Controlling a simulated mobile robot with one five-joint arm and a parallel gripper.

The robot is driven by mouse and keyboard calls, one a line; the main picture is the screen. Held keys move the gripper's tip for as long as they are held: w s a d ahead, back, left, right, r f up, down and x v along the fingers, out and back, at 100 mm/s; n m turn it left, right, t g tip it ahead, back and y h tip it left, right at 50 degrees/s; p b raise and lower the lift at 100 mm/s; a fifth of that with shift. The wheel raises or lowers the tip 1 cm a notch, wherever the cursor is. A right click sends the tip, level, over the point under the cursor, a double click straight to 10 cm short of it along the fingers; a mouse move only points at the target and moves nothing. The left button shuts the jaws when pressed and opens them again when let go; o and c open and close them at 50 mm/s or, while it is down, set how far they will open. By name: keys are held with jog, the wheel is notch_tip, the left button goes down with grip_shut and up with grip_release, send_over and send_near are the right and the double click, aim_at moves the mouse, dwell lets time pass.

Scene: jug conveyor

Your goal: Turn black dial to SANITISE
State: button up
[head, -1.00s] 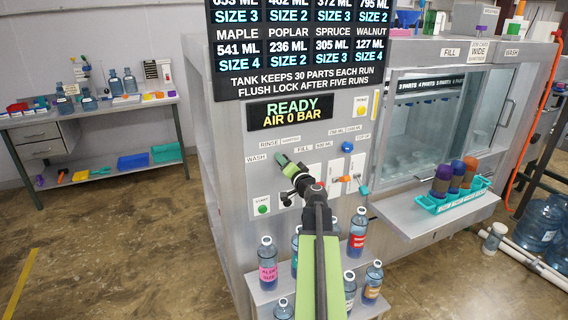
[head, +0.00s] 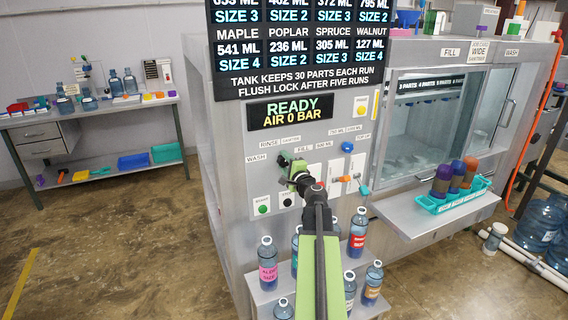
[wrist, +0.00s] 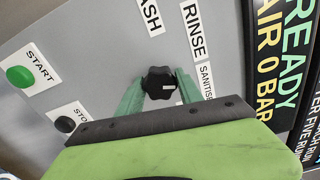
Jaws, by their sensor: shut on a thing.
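The black dial (wrist: 158,83) sits on the grey panel in the wrist view, between the two teal fingers of my gripper (wrist: 158,90). The fingers are closed on its two sides. A small white mark shows on the dial's lower right part. The labels WASH (wrist: 150,16), RINSE (wrist: 194,32) and SANITISE (wrist: 206,80) are around it, with SANITISE to its right.
A green START button (wrist: 20,76) and a dark STOP button (wrist: 64,124) are close by. A blue knob (head: 347,147) is to the right. Several labelled bottles (head: 268,262) stand below, under my arm. The display (head: 290,111) reads READY, AIR 0 BAR.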

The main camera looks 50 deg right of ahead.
jog(key=shift+m, duration=0.6)
jog(key=o, duration=1.4)
